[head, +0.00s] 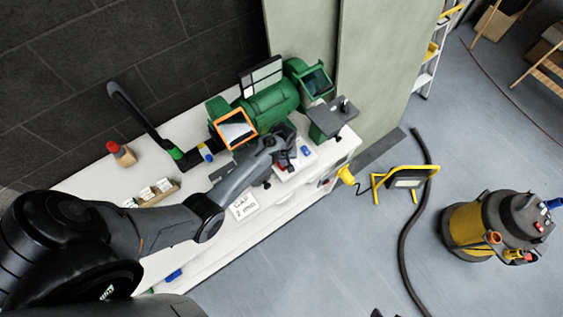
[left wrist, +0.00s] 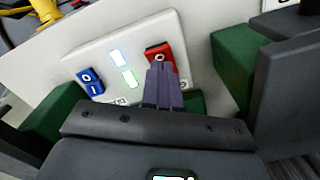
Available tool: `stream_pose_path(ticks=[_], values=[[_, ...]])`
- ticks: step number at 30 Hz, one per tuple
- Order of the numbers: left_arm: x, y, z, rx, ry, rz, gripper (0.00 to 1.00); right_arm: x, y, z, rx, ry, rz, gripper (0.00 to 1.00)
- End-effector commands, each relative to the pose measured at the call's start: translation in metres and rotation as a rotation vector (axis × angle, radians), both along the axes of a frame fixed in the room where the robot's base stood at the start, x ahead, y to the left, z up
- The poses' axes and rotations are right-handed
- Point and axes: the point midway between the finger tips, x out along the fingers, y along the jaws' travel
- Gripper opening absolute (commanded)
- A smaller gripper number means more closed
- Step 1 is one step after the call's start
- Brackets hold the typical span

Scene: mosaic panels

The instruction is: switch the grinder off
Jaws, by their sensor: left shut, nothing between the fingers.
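The green bench grinder (head: 272,104) stands on the white bench. A white switch panel (left wrist: 100,48) sits at its front. The panel bears a red switch (left wrist: 154,51) marked O, a blue rocker (left wrist: 90,82) marked O and I, and two bright pale rectangles. In the head view the blue rocker (head: 306,150) is visible beside my gripper. My left gripper (left wrist: 160,70) is shut and empty, its fingertips over the lower part of the red switch. I cannot tell if they touch it. The gripper (head: 284,158) partly hides the panel in the head view. My right gripper is not in view.
The white bench (head: 90,180) holds a red-topped bottle (head: 121,153), a small box tray (head: 158,193) and a black-handled tool (head: 140,115). A yellow work lamp (head: 405,180), a dark hose (head: 405,240) and a yellow vacuum (head: 490,230) stand on the floor.

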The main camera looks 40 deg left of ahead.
Motion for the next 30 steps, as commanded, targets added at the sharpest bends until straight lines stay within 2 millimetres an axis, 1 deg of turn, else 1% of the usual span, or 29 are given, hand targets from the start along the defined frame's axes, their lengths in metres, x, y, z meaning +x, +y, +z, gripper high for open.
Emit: stream_pose_path(ticks=[30], values=[[0.000,0.000,-0.016,0.000,0.000,0.000,0.00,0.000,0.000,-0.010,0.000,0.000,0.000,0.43]])
